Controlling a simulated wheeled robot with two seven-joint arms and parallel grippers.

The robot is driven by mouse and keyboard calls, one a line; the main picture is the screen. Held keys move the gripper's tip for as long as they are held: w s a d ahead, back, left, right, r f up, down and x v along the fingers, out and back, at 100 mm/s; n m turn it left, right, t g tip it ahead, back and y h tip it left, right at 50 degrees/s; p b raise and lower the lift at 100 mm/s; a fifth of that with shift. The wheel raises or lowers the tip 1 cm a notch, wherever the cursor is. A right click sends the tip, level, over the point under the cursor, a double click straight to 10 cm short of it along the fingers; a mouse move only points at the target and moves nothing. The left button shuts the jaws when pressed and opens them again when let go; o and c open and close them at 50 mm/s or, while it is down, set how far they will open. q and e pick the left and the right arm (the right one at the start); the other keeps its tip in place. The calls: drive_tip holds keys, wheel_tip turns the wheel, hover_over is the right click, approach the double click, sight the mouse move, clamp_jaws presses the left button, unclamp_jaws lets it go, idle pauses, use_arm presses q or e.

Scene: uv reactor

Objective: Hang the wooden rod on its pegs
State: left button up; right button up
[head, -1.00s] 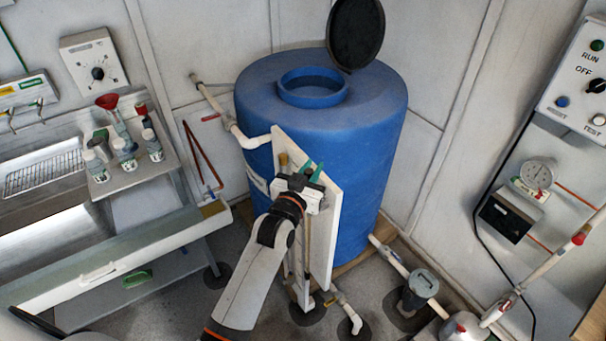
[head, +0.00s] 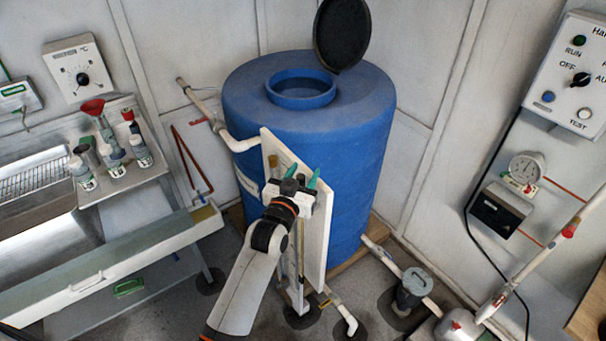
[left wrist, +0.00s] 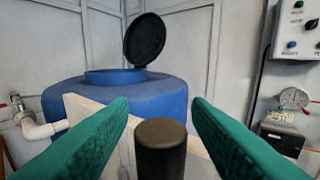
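My left gripper (head: 302,180) is at the upper front of an upright white board (head: 318,235) beside the blue tank. Its green fingers stand apart. In the left wrist view the fingers (left wrist: 160,135) have a dark cylindrical end (left wrist: 160,150) between them, with a gap showing on each side. This looks like the top of the wooden rod. A thin brown length of the rod (head: 301,245) shows upright below the gripper, along the board. The gripper and arm hide the pegs and much of the rod, so I cannot tell whether it is on them. My right gripper is out of view.
The blue tank (head: 345,150) with its black lid (head: 341,35) raised stands right behind the board. A sink bench (head: 120,255) with bottles is at left. Pipes and a dark valve (head: 412,287) lie low at right. A control box (head: 570,80) is on the right wall.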

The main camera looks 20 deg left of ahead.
use_arm(q)
drive_tip(key=shift+f, duration=0.1)
drive_tip(key=shift+s, duration=0.3)
drive_tip(key=s+b, duration=0.3)
drive_tip(key=s, duration=0.7)
drive_tip(key=s+f+g+b, duration=0.1)
drive_tip(key=s+f+g, duration=0.2)
drive_tip(key=f, duration=0.9)
drive_tip(key=s+f+g, duration=0.3)
drive_tip(key=s+f, duration=0.1)
drive_tip(key=f, duration=0.9)
drive_tip(key=s+f+g+b, duration=0.1)
drive_tip(key=s+f+g, duration=0.15)
drive_tip(key=f, duration=0.95)
drive_tip(key=s+a+f+m+g, duration=0.15)
drive_tip(key=s+f+g, duration=0.25)
drive_tip(key=s+f, duration=0.95)
drive_tip(key=s+a+f+g, duration=0.2)
drive_tip(key=s+f, duration=0.2)
drive_tip(key=s, duration=0.5)
drive_tip(key=s+a+f+g+y+b, duration=0.1)
drive_tip(key=s+f, duration=0.4)
drive_tip(key=s, duration=0.5)
drive_tip(key=shift+a+f+g+y, duration=0.15)
drive_tip(key=shift+a+g+y, duration=0.15)
drive_tip(key=shift+a+g, duration=0.6)
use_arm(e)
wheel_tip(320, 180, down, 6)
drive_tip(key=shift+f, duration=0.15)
